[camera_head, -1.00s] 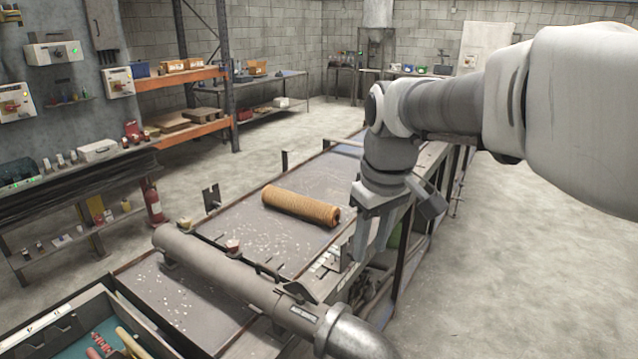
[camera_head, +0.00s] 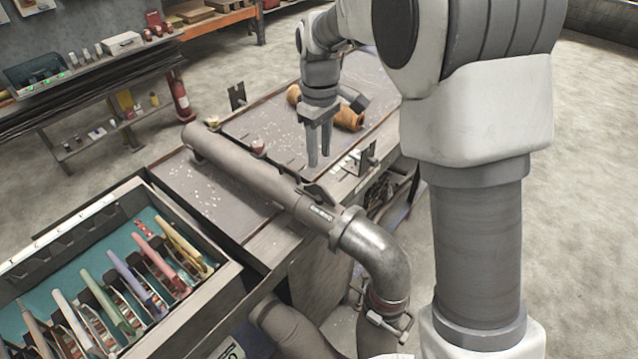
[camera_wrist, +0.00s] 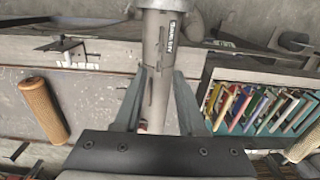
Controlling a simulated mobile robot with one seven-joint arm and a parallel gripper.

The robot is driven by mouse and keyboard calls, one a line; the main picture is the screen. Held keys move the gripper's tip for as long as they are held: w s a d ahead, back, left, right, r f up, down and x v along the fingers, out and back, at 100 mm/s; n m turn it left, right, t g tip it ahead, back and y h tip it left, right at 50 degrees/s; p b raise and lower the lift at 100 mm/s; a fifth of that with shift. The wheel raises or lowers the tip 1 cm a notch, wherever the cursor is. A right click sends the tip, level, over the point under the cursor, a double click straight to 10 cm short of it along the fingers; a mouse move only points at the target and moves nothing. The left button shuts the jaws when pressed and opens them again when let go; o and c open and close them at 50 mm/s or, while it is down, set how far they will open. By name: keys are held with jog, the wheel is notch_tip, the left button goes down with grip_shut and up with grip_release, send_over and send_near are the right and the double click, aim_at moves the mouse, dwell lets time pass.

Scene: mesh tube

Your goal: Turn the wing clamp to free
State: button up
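The wing clamp (camera_head: 390,322) sits low on the bent metal pipe (camera_head: 372,245) in the head view, below a reddish ring. It has a metal band and a small cross handle at its right; whether it is tight or loose I cannot tell. It is not clearly visible in the wrist view. My gripper (camera_head: 319,152) points down above the bench, up and left of the clamp and well apart from it. In the wrist view my gripper (camera_wrist: 160,75) has its fingers spread, with nothing held; the grey pipe (camera_wrist: 160,50) shows beyond and between them.
An orange-brown mesh tube (camera_head: 350,118) lies on the bench (camera_head: 235,120), partly hidden behind my gripper. A drawer (camera_head: 215,275) with several coloured-handled tools stands at the lower left. The horizontal pipe (camera_head: 240,165) crosses the bench. Free floor (camera_head: 590,200) lies to the right.

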aim_at(319, 186)
notch_tip(319, 186, down, 11)
jog(key=shift+r+p, duration=0.15)
jog(key=shift+p, duration=0.4)
grip_shut()
